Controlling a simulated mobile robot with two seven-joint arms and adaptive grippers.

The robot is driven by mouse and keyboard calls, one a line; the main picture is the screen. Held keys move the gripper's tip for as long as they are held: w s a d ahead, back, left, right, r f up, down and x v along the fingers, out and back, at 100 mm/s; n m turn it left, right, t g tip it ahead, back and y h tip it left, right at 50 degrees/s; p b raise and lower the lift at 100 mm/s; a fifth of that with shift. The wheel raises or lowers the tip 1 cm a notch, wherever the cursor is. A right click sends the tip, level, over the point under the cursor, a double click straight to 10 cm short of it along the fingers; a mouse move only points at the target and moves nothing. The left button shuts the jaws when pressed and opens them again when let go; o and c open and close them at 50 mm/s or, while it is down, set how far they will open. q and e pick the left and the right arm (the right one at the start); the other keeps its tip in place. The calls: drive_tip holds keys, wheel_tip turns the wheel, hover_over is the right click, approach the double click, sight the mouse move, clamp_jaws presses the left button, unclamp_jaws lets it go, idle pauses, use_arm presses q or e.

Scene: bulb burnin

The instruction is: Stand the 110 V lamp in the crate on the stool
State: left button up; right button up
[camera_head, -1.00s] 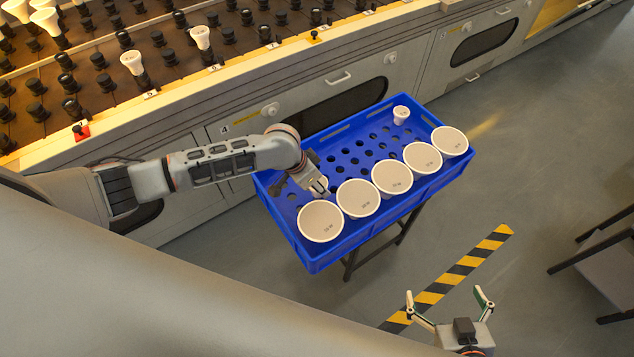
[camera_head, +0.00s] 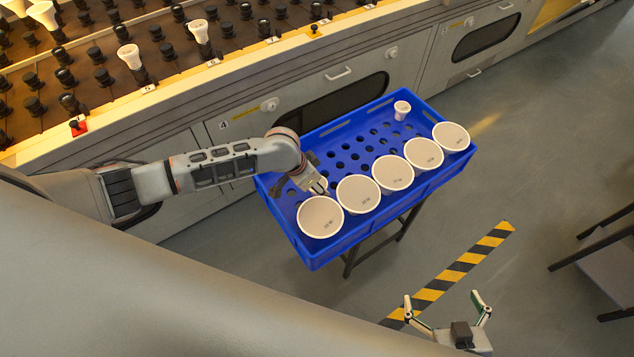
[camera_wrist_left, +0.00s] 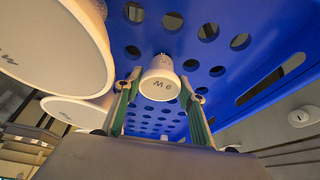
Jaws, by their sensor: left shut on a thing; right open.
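The blue crate (camera_head: 283,222) stands on a dark-legged stool (camera_head: 349,262). My left gripper (camera_head: 320,189) is in the crate's left part, shut on a small white lamp. In the left wrist view this lamp (camera_wrist_left: 161,84) sits between the fingers, upside-down print on its face seeming to read 9 W. It looks upright, in or just above the perforated floor; I cannot tell which. Another small lamp (camera_head: 402,109) stands at the crate's far right. My right gripper (camera_head: 446,303) is open and empty over the floor. No 110 V marking is legible.
Several large wide-faced lamps (camera_head: 358,195) stand in a row along the crate's near side, the leftmost (camera_head: 320,217) close to my left gripper. Many crate holes are free. A rack of sockets (camera_head: 110,60) with a few lamps runs behind. Striped tape (camera_head: 463,267) marks the floor.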

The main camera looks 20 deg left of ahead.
use_arm(q)
drive_tip(key=shift+f, duration=0.4)
drive_tip(key=o, duration=1.2)
drive_tip(key=shift+r, duration=0.2)
drive_tip(key=v, duration=1.1)
drive_tip(key=shift+s+a+r, duration=0.1)
drive_tip(key=shift+s+r, duration=0.05)
drive_tip(key=shift+r, duration=0.15)
